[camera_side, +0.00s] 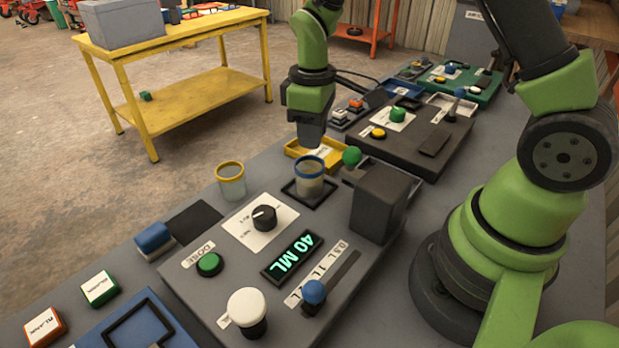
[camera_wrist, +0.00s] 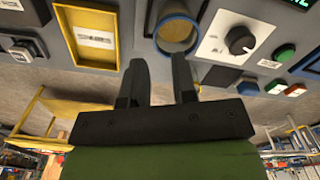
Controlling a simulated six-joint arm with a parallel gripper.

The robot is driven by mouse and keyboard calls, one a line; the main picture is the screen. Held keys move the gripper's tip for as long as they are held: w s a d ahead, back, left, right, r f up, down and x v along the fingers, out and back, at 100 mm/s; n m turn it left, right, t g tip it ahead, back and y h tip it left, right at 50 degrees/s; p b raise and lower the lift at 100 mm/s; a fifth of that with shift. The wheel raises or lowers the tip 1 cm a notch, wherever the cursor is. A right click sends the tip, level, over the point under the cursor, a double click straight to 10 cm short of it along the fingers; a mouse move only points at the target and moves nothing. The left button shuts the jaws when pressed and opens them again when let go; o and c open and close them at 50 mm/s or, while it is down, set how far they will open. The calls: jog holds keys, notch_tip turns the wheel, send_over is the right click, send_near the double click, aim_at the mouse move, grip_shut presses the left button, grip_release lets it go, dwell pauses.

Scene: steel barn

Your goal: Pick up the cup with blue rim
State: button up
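The cup with blue rim (camera_side: 310,183) stands upright in a black square frame on the grey dosing panel. It looks see-through. A similar cup with yellow rim (camera_side: 231,186) stands to its left at the panel's edge. My gripper (camera_side: 311,140) points down above and just behind the blue-rimmed cup, apart from it. In the wrist view my gripper's two fingers (camera_wrist: 160,65) are spread with nothing between them.
A yellow tray (camera_side: 297,151) lies behind the cup; it also shows in the wrist view (camera_wrist: 63,30). A dark grey block (camera_side: 380,205) with a green ball (camera_side: 351,156) stands right of the cup. A black knob (camera_side: 264,217) and a display (camera_side: 290,256) lie in front.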

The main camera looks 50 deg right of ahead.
aim_at(313, 169)
notch_tip(313, 169, down, 8)
jog(key=shift+f, duration=0.1)
dwell(0.4)
jog(key=shift+c, duration=0.4)
grip_shut()
